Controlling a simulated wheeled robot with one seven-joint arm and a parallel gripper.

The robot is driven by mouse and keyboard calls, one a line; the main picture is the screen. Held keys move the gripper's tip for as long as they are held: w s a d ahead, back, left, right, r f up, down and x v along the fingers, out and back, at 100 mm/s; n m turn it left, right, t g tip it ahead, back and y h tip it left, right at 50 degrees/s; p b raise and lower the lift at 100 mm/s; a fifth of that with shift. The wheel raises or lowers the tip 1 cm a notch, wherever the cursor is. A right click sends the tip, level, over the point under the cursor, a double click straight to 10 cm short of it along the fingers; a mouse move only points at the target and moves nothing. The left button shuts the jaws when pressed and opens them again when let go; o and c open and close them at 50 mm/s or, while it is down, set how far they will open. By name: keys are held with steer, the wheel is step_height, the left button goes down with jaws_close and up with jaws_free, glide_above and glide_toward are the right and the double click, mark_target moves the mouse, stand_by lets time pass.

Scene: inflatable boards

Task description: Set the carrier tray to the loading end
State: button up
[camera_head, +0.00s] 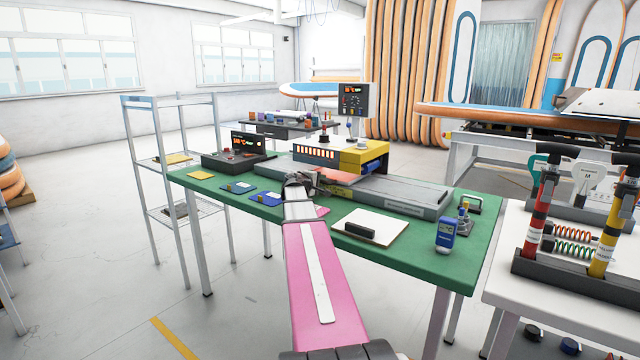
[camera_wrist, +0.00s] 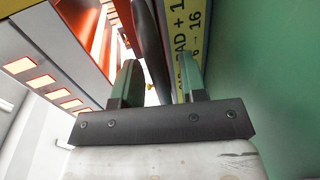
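A long grey machine bed (camera_head: 400,192) lies on the green table. A flat reddish-orange piece (camera_head: 338,177) shows on it beside the yellow heater housing (camera_head: 364,156); I cannot tell for sure whether this is the carrier tray.
A yellow printed label (camera_wrist: 186,45) and lit orange panels (camera_wrist: 45,80) are close in the wrist view.

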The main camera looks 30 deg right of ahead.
jaws_close()
steer(key=w+a, duration=0.4)
steer(key=w, duration=0.6)
steer(key=w+a, duration=0.4)
steer(key=w, duration=0.6)
steer(key=w+a, duration=0.4)
steer(key=w, duration=0.6)
steer(key=shift+a, duration=0.2)
jaws_free()
